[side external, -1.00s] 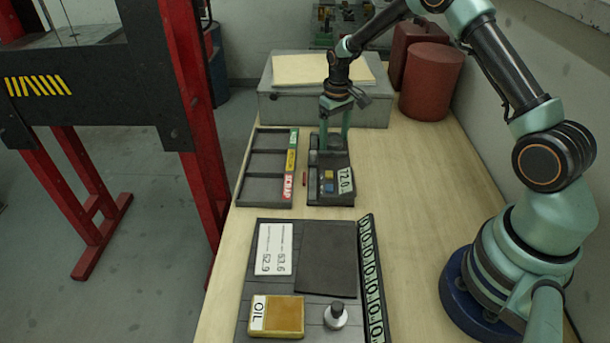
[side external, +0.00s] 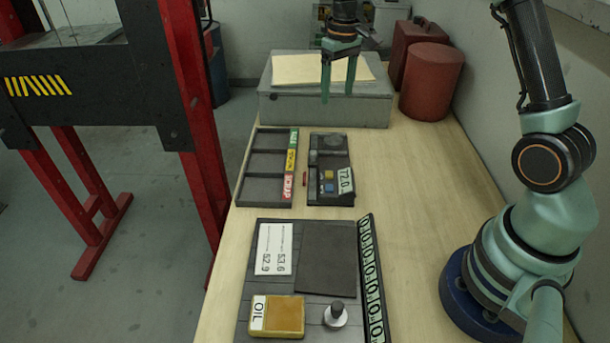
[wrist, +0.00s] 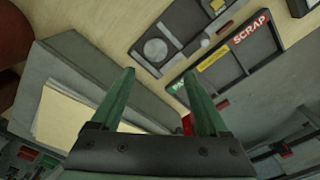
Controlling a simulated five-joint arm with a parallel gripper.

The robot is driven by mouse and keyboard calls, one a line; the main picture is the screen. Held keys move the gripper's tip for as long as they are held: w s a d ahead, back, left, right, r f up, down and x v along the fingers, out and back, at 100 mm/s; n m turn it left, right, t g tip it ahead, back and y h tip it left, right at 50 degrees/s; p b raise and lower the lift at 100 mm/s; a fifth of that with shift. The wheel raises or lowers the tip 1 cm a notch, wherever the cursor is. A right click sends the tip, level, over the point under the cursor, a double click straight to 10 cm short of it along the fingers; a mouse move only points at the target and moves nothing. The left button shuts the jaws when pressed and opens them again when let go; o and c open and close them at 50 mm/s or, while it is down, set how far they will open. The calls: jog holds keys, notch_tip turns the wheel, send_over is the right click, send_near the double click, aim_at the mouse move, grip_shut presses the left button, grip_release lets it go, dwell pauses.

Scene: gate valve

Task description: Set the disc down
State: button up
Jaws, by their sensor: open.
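A grey round disc (wrist: 155,48) lies flat at one end of the dark gauge unit in the wrist view. In the side view the same spot shows as a dark round shape (side external: 333,141) at the far end of the gauge unit (side external: 318,187), whose display reads 72.0. My gripper (side external: 338,95) is open and empty, raised above and behind the gauge unit, in front of the grey box. Its two green fingers also show in the wrist view (wrist: 160,74), apart with nothing between them.
A three-compartment sorting tray (side external: 265,182) with green, yellow and SCRAP labels stands left of the gauge; its compartments look empty. A grey box (side external: 290,108) and red canister (side external: 432,82) stand behind. A mat with an OIL pad (side external: 285,318) and small knob (side external: 335,315) lies in front.

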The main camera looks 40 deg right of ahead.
jog(key=s+a+r+t, duration=0.2)
jog(key=s+a+r, duration=0.4)
jog(key=s+r, duration=0.25)
jog(key=s+a+n+t, duration=0.1)
jog(key=s+a+t, duration=0.2)
jog(key=s, duration=0.7)
jog(key=shift+s+a+r, duration=0.35)
jog(key=shift+a+r, duration=0.1)
jog(key=shift+a, duration=0.1)
